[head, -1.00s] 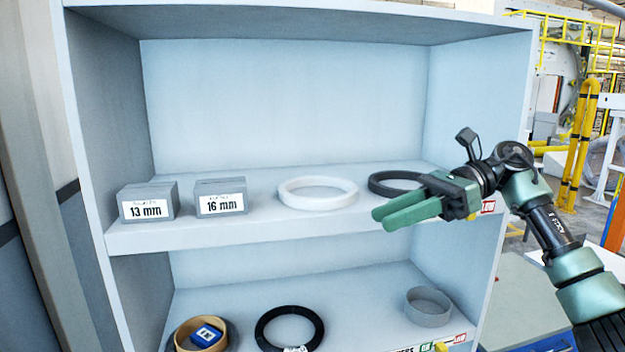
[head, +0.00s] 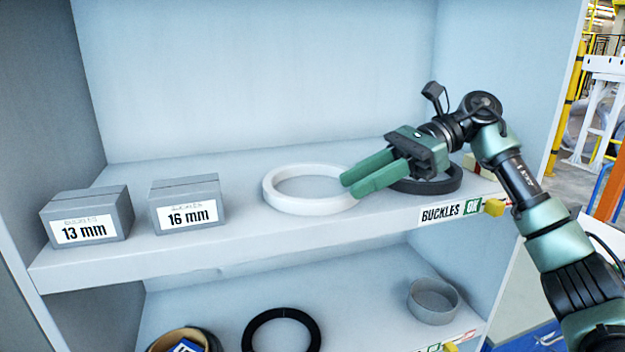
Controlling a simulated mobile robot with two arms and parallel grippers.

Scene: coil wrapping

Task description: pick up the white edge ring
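The white edge ring (head: 284,204) lies flat on the upper shelf, near the middle. My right gripper (head: 352,183) reaches in from the right, with its two green fingers apart and their tips at the ring's right rim. The fingers overlap that part of the rim in the picture; I cannot tell whether they touch it. I see nothing held between them. My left gripper is not in the head view.
A black ring (head: 440,184) lies right of the white one, partly behind my gripper. Grey boxes marked 13 mm (head: 88,216) and 16 mm (head: 187,204) stand left. The lower shelf holds another black ring (head: 281,331) and a grey ring (head: 433,301).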

